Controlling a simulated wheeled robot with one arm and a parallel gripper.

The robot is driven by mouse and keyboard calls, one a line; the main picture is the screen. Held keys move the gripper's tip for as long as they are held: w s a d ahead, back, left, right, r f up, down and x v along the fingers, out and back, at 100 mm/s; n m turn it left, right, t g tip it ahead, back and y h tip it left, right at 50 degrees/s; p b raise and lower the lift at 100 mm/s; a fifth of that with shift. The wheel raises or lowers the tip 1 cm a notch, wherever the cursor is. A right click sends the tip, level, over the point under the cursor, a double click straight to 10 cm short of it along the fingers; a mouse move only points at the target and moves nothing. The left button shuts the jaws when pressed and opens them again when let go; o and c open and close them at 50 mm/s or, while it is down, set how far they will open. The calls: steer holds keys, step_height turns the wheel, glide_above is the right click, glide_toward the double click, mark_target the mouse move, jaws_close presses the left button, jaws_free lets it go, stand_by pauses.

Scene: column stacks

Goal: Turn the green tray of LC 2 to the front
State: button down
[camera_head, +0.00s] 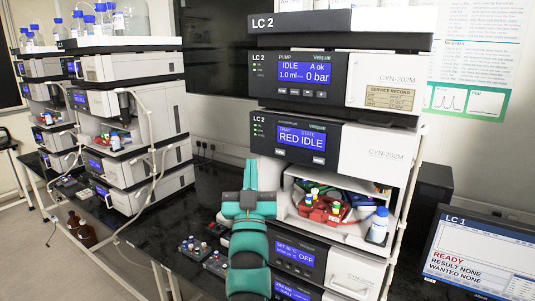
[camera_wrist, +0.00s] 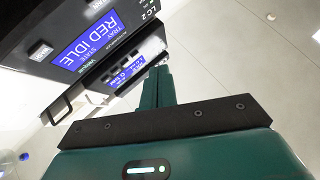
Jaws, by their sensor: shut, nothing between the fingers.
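The LC 2 stack stands right of centre in the head view. Its sampler module (camera_head: 335,140) has a display (camera_head: 301,137) reading TRAY STATE, RED IDLE, with two pale buttons under it. The display also shows rotated in the wrist view (camera_wrist: 90,35). In the open bay below, a red tray (camera_head: 322,214) with several vials faces front. A blue tray is partly visible behind it, and a bit of green (camera_head: 382,188) shows at the back right. My gripper (camera_head: 250,170) is shut and empty, left of the bay and below the display; its fingers show in the wrist view (camera_wrist: 160,80).
A white bottle with a blue cap (camera_head: 378,226) stands at the bay's front right. Another instrument stack (camera_head: 125,110) stands at left; the LC 1 monitor (camera_head: 480,255) is at lower right.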

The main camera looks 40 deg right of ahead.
mark_target(280, 152)
steer(key=shift+w+d+f+g, duration=0.5)
steer(key=shift+d+f, duration=0.1)
steer(key=shift+f, duration=0.2)
steer(key=shift+d, duration=0.1)
steer(key=w+d+p, duration=0.2)
steer(key=w+d, duration=0.1)
steer(key=d, duration=0.5)
steer(key=shift+w+p, duration=0.2)
steer(key=shift+p, duration=0.2)
steer(key=shift+d+b, duration=0.15)
steer(key=shift+b, duration=0.15)
stand_by(1.3)
steer(key=shift+w+d, duration=0.15)
steer(key=shift+d, duration=0.1)
